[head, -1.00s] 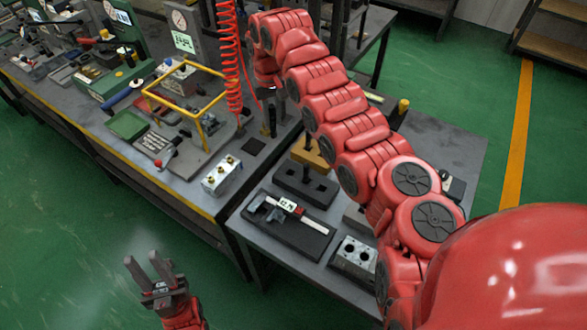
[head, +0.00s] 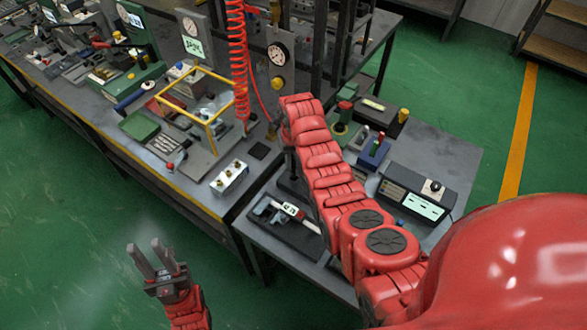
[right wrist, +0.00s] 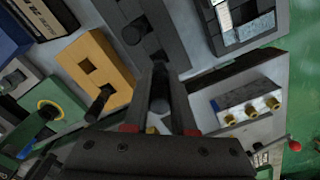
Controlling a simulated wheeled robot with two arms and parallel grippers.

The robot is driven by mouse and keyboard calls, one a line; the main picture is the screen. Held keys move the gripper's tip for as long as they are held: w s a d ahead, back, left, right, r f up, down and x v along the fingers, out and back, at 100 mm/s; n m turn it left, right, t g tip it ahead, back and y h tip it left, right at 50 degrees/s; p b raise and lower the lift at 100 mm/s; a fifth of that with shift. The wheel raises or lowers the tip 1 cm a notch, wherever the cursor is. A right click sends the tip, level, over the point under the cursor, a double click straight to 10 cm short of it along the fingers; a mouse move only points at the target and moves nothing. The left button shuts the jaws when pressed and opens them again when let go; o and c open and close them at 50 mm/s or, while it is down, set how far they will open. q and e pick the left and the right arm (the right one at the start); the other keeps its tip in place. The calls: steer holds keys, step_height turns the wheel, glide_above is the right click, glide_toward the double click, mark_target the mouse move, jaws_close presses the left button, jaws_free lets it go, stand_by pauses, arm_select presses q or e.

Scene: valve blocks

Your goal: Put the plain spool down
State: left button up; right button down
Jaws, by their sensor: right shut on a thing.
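My right gripper (right wrist: 160,75) is shut on a dark grey cylindrical piece, seemingly the plain spool (right wrist: 159,104), seen between the fingers in the right wrist view. Most of the spool is hidden by the fingers. A black stand (right wrist: 118,12) with round holes lies beyond the fingertips; I cannot tell whether the spool touches it. In the head view my right gripper (head: 291,163) is a dark shape above the smaller table, mostly hidden by my red arm. My left gripper (head: 146,248) is open and empty over the green floor.
A yellow block (right wrist: 88,58) with square holes stands beside the black stand. A caliper in a black tray (head: 277,230) and a silver valve block (head: 230,178) with brass fittings are near. A grey gauge box (head: 417,193) stands at right. A red coiled hose (head: 238,70) hangs behind.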

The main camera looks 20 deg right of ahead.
mark_target(294, 177)
steer(key=shift+f, duration=0.35)
steer(key=shift+f+p, duration=0.55)
steer(key=shift+f, duration=1.05)
steer(key=shift+f, duration=0.15)
steer(key=c, duration=1.2)
jaws_free()
steer(key=shift+f, duration=0.15)
steer(key=o, duration=0.5)
steer(key=shift+c, duration=0.2)
